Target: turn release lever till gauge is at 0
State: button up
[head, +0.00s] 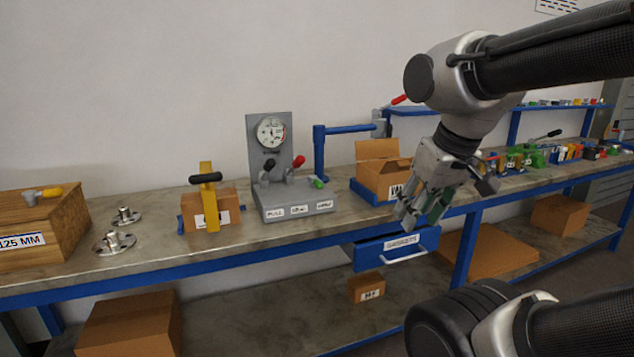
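A grey test stand (296,205) sits on the bench left of centre, with a round white gauge (271,131) on its upright back plate. The gauge needle and numbers are too small to read. The stand has a lever with a black knob (268,166), one with a red knob (298,162) and a green-tipped one (318,183). Labels line its front face, but I cannot tell which lever is the release lever. My gripper (421,217) hangs pointing down to the right of the stand, clear of all levers. Its fingers look apart, with nothing seen held.
An open cardboard box (380,178) in a blue tray stands between the stand and my gripper. A blue post with an arm (320,150) rises behind. A blue drawer (397,247) juts out below my gripper.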

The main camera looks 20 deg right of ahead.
aim_at(312, 178)
jog(key=i, duration=0.65)
jog(key=i+j, duration=0.15)
jog(key=i, duration=0.5)
jog(key=l+z, duration=0.05)
